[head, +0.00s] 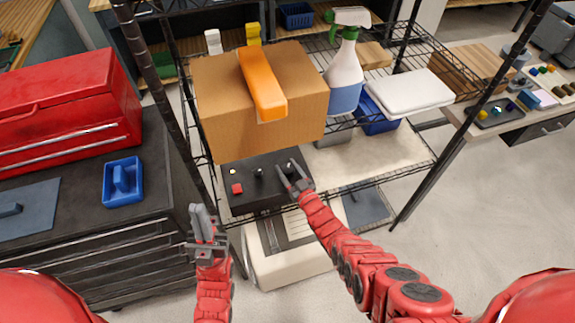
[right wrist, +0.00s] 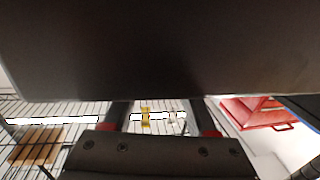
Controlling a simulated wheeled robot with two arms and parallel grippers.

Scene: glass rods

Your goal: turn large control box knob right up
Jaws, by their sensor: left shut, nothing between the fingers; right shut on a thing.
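The large control box (head: 240,200) is a dark box on the wire shelf, under a cardboard box. My left gripper (head: 204,218) is shut and empty, in front of the shelf at lower left.
The cardboard box (head: 225,120) with an orange object (head: 262,85) sits just above the control box. A spray bottle (head: 344,75) and white container (head: 410,92) stand to its right. Shelf posts flank it. A red toolbox (head: 65,105) and blue tray (head: 123,182) are left.

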